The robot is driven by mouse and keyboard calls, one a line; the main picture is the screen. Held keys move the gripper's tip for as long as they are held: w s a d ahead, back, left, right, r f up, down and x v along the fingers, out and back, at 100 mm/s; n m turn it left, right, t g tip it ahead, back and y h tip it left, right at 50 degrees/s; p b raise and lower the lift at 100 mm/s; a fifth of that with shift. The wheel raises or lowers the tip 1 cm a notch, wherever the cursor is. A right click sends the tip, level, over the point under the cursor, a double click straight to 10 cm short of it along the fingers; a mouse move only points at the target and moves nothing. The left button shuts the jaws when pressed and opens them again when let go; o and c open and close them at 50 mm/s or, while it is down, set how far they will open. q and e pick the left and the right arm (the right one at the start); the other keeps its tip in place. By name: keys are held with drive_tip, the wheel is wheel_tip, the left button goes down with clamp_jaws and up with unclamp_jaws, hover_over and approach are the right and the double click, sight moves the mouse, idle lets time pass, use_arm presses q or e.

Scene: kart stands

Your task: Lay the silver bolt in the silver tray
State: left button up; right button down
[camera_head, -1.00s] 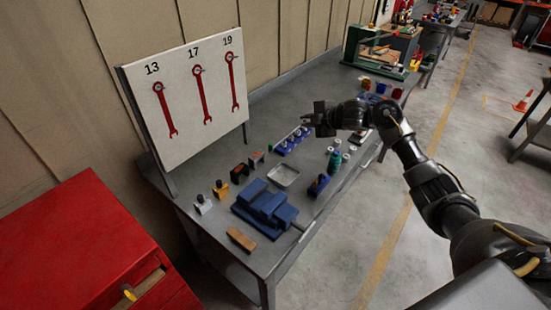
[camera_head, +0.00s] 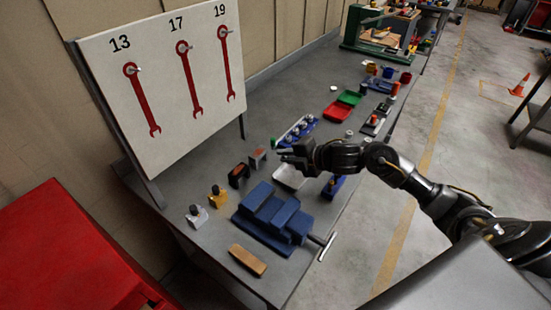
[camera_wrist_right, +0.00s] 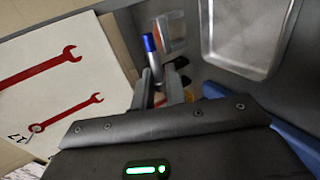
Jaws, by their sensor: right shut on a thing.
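The silver tray (camera_head: 291,178) lies on the grey bench just behind the blue vise, partly hidden by my right gripper. It shows empty in the right wrist view (camera_wrist_right: 243,38), to the right of the fingers. My right gripper (camera_head: 287,155) is above the bench by the tray's far edge. In the right wrist view its fingers (camera_wrist_right: 160,82) are closed around a slim silver piece with a blue end (camera_wrist_right: 151,50), which I take as the silver bolt. The bolt is too small to make out in the head view. My left gripper is out of view.
The blue vise (camera_head: 272,218) stands in front of the tray. A blue rack (camera_head: 297,131) with several silver pieces is behind it. Small black and orange blocks (camera_head: 238,175) are to the left. The wrench board (camera_head: 165,85) stands at the bench's back. Red (camera_head: 337,112) and green trays are farther off.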

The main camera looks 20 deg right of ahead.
drive_tip(key=shift+w+f, duration=0.25)
drive_tip(key=shift+f, duration=0.35)
drive_tip(key=shift+w+f, duration=0.15)
drive_tip(key=shift+w, duration=0.25)
drive_tip(key=shift+a+b, duration=0.15)
drive_tip(key=shift+b, duration=0.15)
drive_tip(key=shift+a+f, duration=0.1)
drive_tip(key=shift+f, duration=0.05)
wheel_tip(320, 180, down, 2)
drive_tip(key=shift+f+b, duration=0.1)
drive_tip(key=shift+b, duration=1)
drive_tip(key=shift+f+b, duration=1.3)
drive_tip(key=shift+f, duration=0.15)
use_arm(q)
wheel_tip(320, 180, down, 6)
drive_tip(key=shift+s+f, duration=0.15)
use_arm(e)
drive_tip(key=shift+r, duration=0.1)
